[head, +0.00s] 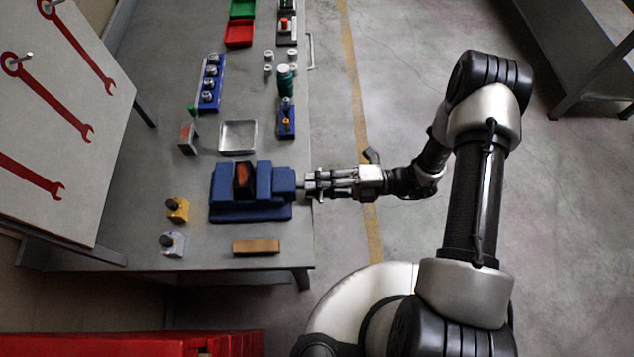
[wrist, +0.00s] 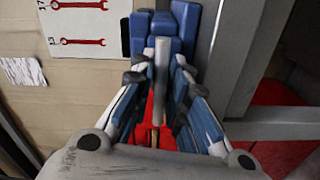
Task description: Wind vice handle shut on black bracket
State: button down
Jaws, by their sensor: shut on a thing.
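The blue vice (head: 225,205) stands near the right edge of the workbench, and its blue body also shows at the top of the wrist view (wrist: 163,22). A dark piece with an orange-brown face (head: 241,178) stands upright between its jaws; I cannot tell for certain that it is the black bracket, or how tightly the jaws meet it. My gripper (head: 311,185) is at the right end of the vice, past the bench edge. In the wrist view its two fingers (wrist: 161,88) close around the grey bar of the vice handle (wrist: 161,66).
A tan block (head: 256,246) lies in front of the vice, and yellow (head: 178,209) and grey (head: 172,243) parts stand to its left. The tool board (head: 60,120) leans at left. The floor right of the bench is open.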

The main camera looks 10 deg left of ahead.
jog(key=shift+n, duration=0.5)
jog(key=n, duration=0.5)
jog(key=shift+b, duration=0.3)
jog(key=n, duration=0.5)
jog(key=shift+b, duration=0.35)
jog(key=n+b, duration=0.1)
jog(key=n, duration=0.4)
jog(key=shift+n, duration=0.4)
jog(key=n+b, duration=0.1)
jog(key=n, duration=0.3)
jog(key=shift+n, duration=0.4)
jog(key=c, duration=1.5)
grip_release()
